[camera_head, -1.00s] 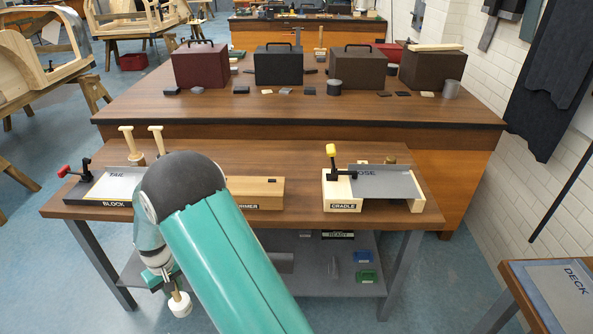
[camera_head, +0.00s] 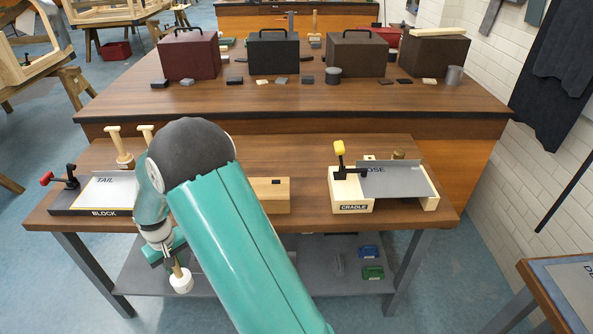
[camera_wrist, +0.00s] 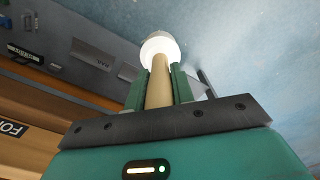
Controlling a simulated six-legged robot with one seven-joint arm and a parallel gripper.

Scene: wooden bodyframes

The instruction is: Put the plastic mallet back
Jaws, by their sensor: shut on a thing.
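The mallet (camera_head: 181,282) has a white head and a pale wooden handle. It hangs head-down from my gripper (camera_head: 170,262), low in front of the bench's left part. In the wrist view my gripper (camera_wrist: 162,82) has its green fingers closed on the handle, and the mallet's white head (camera_wrist: 160,47) sticks out past the fingertips. Two other mallets with pale wooden handles, a left one (camera_head: 120,148) and a right one (camera_head: 147,134), stand upright at the bench's back left. My arm hides part of the bench's middle.
The front bench (camera_head: 300,150) carries the TAIL block (camera_head: 90,195) at left, a wooden former (camera_head: 272,193) at middle and the cradle (camera_head: 352,192) at right. Its grey lower shelf (camera_head: 310,285) holds blue and green items. Four boxes stand on the table behind.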

